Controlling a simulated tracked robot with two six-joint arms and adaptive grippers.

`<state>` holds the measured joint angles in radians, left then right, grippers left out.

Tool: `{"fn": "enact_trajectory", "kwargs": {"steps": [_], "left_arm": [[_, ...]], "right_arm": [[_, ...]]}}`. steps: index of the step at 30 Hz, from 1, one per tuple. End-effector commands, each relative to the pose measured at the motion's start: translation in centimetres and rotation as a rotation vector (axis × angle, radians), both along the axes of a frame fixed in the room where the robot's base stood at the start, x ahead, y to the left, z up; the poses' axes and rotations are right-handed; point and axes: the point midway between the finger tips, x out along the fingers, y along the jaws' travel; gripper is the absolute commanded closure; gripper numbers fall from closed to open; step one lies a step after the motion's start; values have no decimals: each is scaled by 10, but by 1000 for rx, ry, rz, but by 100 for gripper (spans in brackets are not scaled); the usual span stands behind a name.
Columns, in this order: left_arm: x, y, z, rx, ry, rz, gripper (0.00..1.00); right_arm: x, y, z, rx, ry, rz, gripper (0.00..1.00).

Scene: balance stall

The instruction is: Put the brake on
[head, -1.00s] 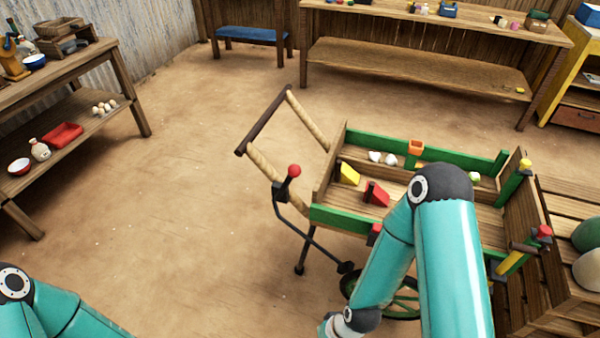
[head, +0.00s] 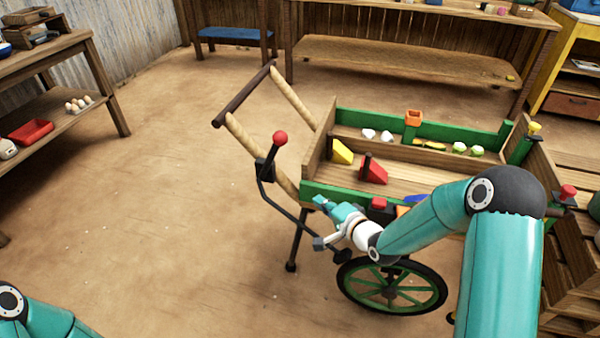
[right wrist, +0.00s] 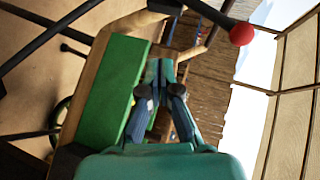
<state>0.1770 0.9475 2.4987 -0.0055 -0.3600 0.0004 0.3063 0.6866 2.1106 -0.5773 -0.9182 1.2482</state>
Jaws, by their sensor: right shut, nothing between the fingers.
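The handcart (head: 345,193) has a wooden bed with green side boards. Its brake lever has a red ball knob (head: 280,138) and stands upright beside the near handle. A dark bent rod (head: 290,215) runs from the lever down toward the green spoked wheel (head: 390,288). I cannot tell whether the brake block touches the wheel. My right gripper (head: 322,204) is shut and empty, beside the cart's near side, right of and below the knob. In the right wrist view the shut fingers (right wrist: 162,75) are near the green board (right wrist: 112,95), apart from the red knob (right wrist: 242,33). My left gripper is out of view.
The cart bed holds a red block (head: 374,170), a yellow block (head: 342,152) and small round things. An orange cup (head: 413,118) sits on the far board. Shelves stand at the left and back. The floor left of the cart is clear.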

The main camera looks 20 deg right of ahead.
Motion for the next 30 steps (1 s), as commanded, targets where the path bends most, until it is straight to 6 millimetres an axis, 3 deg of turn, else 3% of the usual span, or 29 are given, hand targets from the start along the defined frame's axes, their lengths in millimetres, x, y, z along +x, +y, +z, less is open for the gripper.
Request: {"fn": "enact_trajectory", "kwargs": {"steps": [1, 7, 12, 17, 30], "left_arm": [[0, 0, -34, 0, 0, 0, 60], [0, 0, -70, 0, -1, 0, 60], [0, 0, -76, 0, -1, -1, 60], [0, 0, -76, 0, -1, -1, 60], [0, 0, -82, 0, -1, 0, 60]], "right_arm": [[13, -15, 0, 73, -83, -19, 100], [28, -39, 51, 305, -269, 13, 100], [30, -43, 70, 378, -314, 43, 100], [44, -37, 75, 385, -314, 47, 100], [122, -8, 86, 385, -313, 47, 100]]}}
